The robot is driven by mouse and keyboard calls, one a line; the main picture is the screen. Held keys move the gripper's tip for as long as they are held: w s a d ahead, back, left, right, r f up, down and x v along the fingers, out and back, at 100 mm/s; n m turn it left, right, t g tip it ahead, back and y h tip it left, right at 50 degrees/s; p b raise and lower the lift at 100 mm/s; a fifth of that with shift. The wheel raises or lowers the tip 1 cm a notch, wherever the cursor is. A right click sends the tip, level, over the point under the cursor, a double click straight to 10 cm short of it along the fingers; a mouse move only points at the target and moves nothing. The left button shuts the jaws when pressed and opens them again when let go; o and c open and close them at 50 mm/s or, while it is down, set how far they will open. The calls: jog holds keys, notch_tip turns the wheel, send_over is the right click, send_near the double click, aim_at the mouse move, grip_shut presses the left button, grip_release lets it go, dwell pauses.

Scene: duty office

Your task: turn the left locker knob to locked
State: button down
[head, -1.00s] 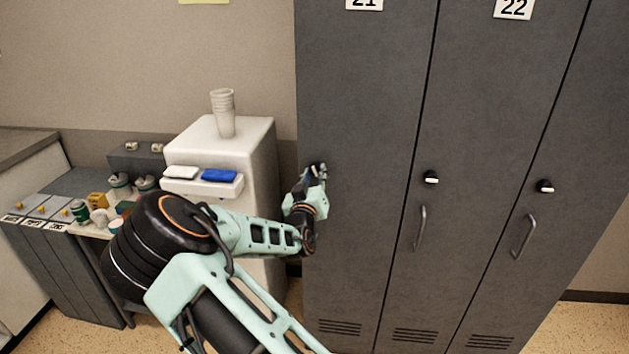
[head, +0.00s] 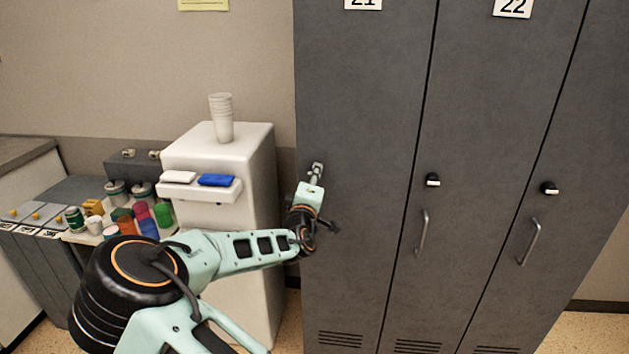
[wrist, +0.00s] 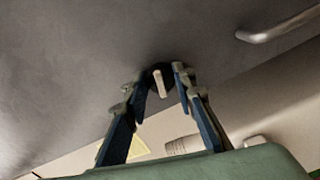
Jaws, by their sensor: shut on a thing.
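The left locker (head: 360,110), grey and numbered 21, has its knob at its left edge. In the head view my gripper hides this knob. In the wrist view the knob (wrist: 159,80) is dark with a pale bar, nearly upright in that picture and slightly tilted. My gripper (head: 316,171) is at the door, and in the wrist view its two fingers (wrist: 159,86) stand on either side of the knob, shut on it. The locker's handle (wrist: 285,26) shows at the upper right of the wrist view.
Locker 22 has its own knob (head: 432,180) and handle (head: 421,232); the locker to its right has another knob (head: 549,188) and handle (head: 529,241).

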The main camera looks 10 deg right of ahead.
jog(key=shift+n, duration=1.3)
jog(key=shift+n+b, duration=0.3)
jog(key=c, duration=1.6)
grip_release()
jog(key=v, duration=1.2)
jog(key=shift+r, duration=0.1)
